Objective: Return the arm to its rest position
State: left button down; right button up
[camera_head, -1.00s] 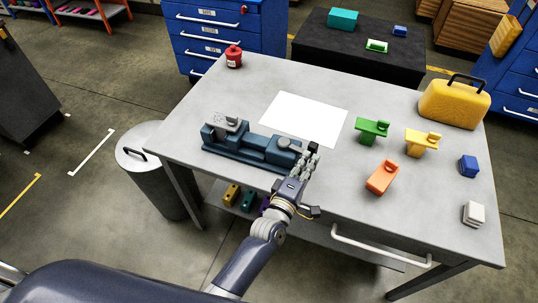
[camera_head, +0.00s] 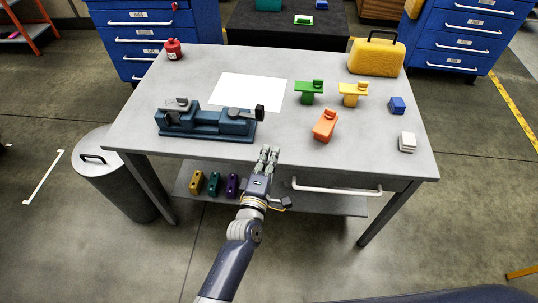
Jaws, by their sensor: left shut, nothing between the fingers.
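My left arm comes up from the bottom of the head view. Its left gripper (camera_head: 267,155) is shut and empty, at the front edge of the grey table (camera_head: 330,160). It is apart from the blue-grey vise (camera_head: 205,122), which stands on the table up and to the left of it. The vise's lever with a black knob (camera_head: 260,112) points to the right, beyond the gripper's fingertips. My right gripper is not in view.
A white sheet (camera_head: 247,91), green (camera_head: 309,92), yellow (camera_head: 352,93) and orange (camera_head: 325,125) parts, a yellow case (camera_head: 376,57) and a red can (camera_head: 173,49) are on the table. A white drawer handle (camera_head: 335,188) juts out in front. A bin (camera_head: 115,180) stands left.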

pick_arm(q)
jog(key=s+a+f+m+g+y, duration=0.1)
jog(key=s+a+f+m+g, duration=0.2)
jog(key=s+f, duration=0.55)
jog(key=s+a+f+m+g, duration=0.2)
jog(key=s+a+f+m, duration=0.1)
jog(key=f, duration=1)
jog(key=s+a+f+m+g+y, duration=0.1)
jog(key=s+a+f+m+g, duration=0.3)
jog(key=f, duration=0.6)
jog(key=s+a+f+m+g+y, duration=0.1)
jog(key=s+a+f, duration=0.4)
jog(key=s, duration=0.5)
jog(key=s+a+f+m+g+y, duration=0.1)
jog(key=s+a+f+m+g, duration=0.2)
jog(key=s, duration=0.8)
jog(key=s+a+f+m+g+y, duration=0.1)
jog(key=s+a+f+m+g, duration=0.2)
jog(key=s+a+f, duration=0.5)
jog(key=s+b, duration=0.1)
jog(key=s, duration=0.2)
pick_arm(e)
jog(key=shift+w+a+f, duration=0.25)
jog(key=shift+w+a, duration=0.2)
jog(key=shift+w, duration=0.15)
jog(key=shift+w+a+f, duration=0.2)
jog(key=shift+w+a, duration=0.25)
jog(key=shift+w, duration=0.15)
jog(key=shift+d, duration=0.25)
